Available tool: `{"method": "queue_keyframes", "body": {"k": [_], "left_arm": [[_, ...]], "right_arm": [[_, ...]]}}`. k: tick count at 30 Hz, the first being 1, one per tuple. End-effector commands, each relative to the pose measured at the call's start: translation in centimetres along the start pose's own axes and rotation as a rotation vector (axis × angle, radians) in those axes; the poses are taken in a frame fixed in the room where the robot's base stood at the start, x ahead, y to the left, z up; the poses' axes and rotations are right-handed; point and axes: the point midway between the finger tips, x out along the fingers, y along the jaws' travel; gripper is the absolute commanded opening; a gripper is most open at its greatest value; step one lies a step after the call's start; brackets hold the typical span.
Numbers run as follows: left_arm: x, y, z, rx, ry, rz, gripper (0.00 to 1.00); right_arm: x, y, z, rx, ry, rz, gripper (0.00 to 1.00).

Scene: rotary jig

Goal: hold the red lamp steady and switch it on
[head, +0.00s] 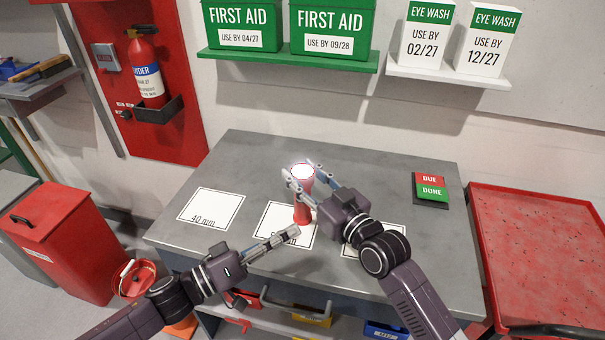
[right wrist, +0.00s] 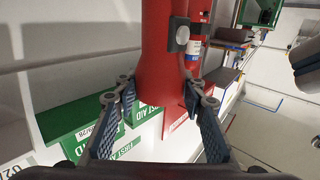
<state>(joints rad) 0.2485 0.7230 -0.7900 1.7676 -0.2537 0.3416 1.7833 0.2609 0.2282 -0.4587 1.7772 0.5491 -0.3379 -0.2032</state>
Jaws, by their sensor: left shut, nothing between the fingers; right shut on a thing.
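The red lamp (head: 304,212) stands upright over the middle white square on the grey bench, and its top glows bright white. My right gripper (head: 301,188) is shut on the lamp's upper body from the right. In the right wrist view the red body (right wrist: 160,60) runs up between the two fingers, with a small grey switch (right wrist: 180,40) on its side. My left gripper (head: 294,233) is shut and empty. Its tips are in front of the lamp's lower part, just left of its base; whether they touch it I cannot tell.
A white square marked 40 mm (head: 211,208) lies on the left of the bench, and another is partly under my right arm. A DUE/DONE block (head: 431,189) sits at the right. First aid boxes (head: 333,25) stand on a green shelf above. The bench's back is clear.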

Motion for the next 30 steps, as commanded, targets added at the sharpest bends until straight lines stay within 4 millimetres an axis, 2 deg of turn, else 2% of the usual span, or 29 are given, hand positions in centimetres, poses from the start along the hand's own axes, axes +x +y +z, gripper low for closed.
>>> {"method": "queue_keyframes", "body": {"k": [5, 6, 11, 20, 23, 26, 30], "left_arm": [[0.0, 0.0, 0.0, 0.000, 0.000, 0.000, 0.00], [0.0, 0.0, 0.0, 0.000, 0.000, 0.000, 0.00], [0.0, 0.0, 0.0, -0.001, 0.000, 0.001, 0.00], [0.0, 0.0, 0.0, -0.001, 0.000, 0.001, 0.00], [0.0, 0.0, 0.0, -0.001, 0.000, 0.001, 0.00], [0.0, 0.0, 0.0, -0.001, 0.000, 0.001, 0.00], [0.0, 0.0, 0.0, -0.001, 0.000, 0.001, 0.00]], "right_arm": [[0.0, 0.0, 0.1, 0.000, -0.001, 0.000, 0.11], [0.0, 0.0, 0.1, 0.000, -0.001, 0.000, 0.40], [0.0, 0.0, 0.1, 0.000, -0.001, 0.000, 0.57], [-0.1, 0.0, 0.0, 0.000, 0.000, 0.000, 0.58], [-0.8, 0.1, 0.1, 0.000, -0.002, 0.001, 0.58], [-2.2, 0.1, 0.2, 0.000, -0.002, 0.001, 0.58], [-5.2, 0.0, 0.3, -0.002, -0.005, 0.000, 0.58]]}}
